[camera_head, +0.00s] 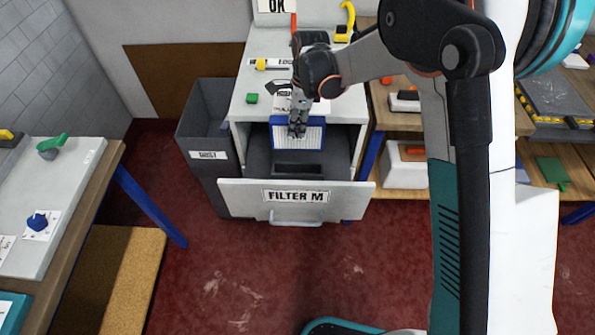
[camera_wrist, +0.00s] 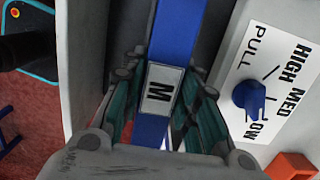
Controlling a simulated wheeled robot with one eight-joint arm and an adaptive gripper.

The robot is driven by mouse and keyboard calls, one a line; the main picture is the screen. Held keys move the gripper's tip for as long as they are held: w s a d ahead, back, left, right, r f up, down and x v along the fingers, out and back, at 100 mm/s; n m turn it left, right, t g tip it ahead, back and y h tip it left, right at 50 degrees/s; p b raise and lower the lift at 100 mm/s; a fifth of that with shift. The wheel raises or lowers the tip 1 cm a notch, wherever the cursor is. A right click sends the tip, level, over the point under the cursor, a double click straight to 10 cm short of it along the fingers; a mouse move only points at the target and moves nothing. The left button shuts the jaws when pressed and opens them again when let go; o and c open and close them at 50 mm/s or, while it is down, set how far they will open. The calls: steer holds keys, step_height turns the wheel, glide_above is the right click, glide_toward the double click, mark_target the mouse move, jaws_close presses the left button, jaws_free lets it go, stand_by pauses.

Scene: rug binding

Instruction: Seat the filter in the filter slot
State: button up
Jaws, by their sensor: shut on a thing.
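The filter (camera_head: 313,136) has a blue frame and a pale face. It stands upright above the back of the open drawer (camera_head: 240,196). My gripper (camera_head: 297,131) is shut on it. In the wrist view my gripper (camera_wrist: 166,80) has its fingers on both sides of the blue frame (camera_wrist: 178,30), around a white label reading M (camera_wrist: 161,89). A dark rectangular opening (camera_head: 298,170), apparently the filter slot, shows in the drawer's grey floor, nearer the front than the filter. The filter's lower edge and any contact with the drawer are not clear.
The drawer front reads FILTER M and has a handle (camera_head: 298,221). A grey bin (camera_head: 205,115) stands to its left. The white cabinet top (camera_head: 262,82) carries small items. In the wrist view, a blue knob (camera_wrist: 250,95) sits on a HIGH/MED/LOW panel beside the filter.

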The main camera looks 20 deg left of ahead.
mark_target(313, 139)
step_height(313, 139, down, 18)
steer(key=b, duration=0.5)
steer(key=shift+f, duration=0.15)
steer(key=o, duration=1.2)
steer(key=shift+c, duration=0.2)
steer(key=r+p, duration=0.1)
steer(key=r, duration=0.3)
steer(key=d+r+p, duration=0.1)
steer(key=r, duration=0.3)
steer(key=r+p, duration=0.2)
steer(key=r, duration=0.2)
steer(key=shift+w+d+r, duration=0.1)
steer(key=shift+w+d, duration=0.1)
